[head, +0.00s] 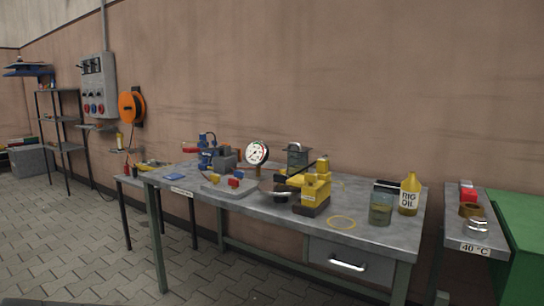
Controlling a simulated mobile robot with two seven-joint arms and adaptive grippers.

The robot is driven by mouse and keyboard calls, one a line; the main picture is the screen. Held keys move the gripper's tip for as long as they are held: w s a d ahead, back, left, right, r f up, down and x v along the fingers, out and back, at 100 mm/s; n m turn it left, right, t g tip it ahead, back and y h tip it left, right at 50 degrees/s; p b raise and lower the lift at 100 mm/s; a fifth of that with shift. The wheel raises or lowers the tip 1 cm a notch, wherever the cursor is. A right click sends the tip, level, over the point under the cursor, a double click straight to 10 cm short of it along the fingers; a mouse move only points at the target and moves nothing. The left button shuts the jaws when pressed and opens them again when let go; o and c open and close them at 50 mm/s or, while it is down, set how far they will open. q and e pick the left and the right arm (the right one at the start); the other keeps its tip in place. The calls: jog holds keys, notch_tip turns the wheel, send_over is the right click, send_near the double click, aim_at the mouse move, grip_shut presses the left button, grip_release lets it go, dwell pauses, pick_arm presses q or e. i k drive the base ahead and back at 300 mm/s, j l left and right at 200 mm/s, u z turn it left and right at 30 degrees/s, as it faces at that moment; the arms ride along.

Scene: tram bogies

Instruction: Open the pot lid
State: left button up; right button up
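I cannot tell for certain which thing is the pot. A small grey metal vessel (476,226) stands on the narrow side table, near its front edge by the "40 °C" label; whether its top is a lid is too small to tell. A brownish round piece (471,210) sits just behind it. A dull green container (381,206) with a darker upper part stands near the right end of the workbench; I cannot make out a lid on it. Neither of my grippers is in view.
The grey workbench (262,208) also holds a yellow oil bottle (410,196), a yellow block-shaped device (316,188), a round gauge (257,153) and a blue device (207,150). A green box (520,225) stands right of the side table. The paved floor (80,245) in front is clear.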

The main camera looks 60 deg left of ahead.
aim_at(298, 145)
jog(key=u, duration=0.4)
jog(key=i+j+u, duration=0.1)
jog(key=u, duration=0.3)
jog(key=i+u, duration=0.1)
jog(key=u, duration=0.7)
jog(key=i, duration=0.05)
